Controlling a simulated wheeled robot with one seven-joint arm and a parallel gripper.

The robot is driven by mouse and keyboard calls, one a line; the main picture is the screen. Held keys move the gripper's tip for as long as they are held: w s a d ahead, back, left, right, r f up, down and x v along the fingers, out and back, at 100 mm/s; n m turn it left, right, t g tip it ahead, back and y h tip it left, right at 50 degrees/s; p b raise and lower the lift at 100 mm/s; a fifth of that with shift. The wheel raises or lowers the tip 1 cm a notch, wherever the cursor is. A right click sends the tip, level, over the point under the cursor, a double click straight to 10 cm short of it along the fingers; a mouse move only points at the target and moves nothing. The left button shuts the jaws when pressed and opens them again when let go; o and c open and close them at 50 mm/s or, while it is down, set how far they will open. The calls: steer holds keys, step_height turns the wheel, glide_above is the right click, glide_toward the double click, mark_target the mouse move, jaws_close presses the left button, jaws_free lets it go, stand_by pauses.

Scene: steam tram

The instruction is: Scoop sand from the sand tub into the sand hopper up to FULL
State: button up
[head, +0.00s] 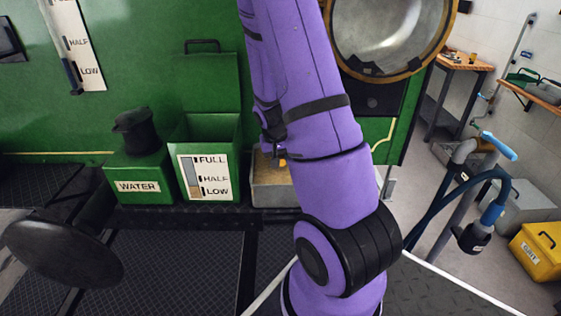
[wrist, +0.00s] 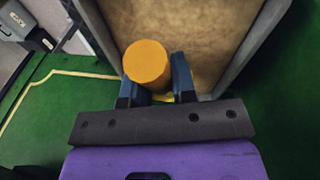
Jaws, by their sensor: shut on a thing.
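The sand hopper (head: 207,132) is a green box with its lid up. Its front label (head: 204,177) reads FULL, HALF and LOW, beside a gauge strip too small to read surely. The sand tub (head: 270,193) is a grey box right of the hopper, partly hidden by my arm. In the wrist view, its grey wall (wrist: 245,50) encloses tan sand (wrist: 205,45). My gripper (wrist: 158,82) is shut on an orange cylinder (wrist: 147,62), seemingly the scoop's handle, over the tub's near edge. The rest of the scoop is hidden. A bit of orange shows beside my arm in the head view.
A green WATER box (head: 138,187) with a black cap stands left of the hopper. A round glass lamp (head: 388,35) is behind my arm. Blue hoses (head: 440,195) and a yellow grit box (head: 540,252) are at the right. Dark floor lies in front.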

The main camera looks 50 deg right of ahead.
steer(key=shift+s+a+r+t+h, duration=0.2)
steer(key=shift+r+t+h, duration=0.15)
steer(key=shift+r, duration=0.4)
steer(key=shift+s+a+r+t+h, duration=0.2)
steer(key=shift+r+t+h, duration=0.1)
steer(key=shift+r, duration=0.5)
steer(key=shift+s+a+r+t+h, duration=0.2)
steer(key=shift+r+t+h, duration=0.15)
steer(key=shift+r, duration=0.4)
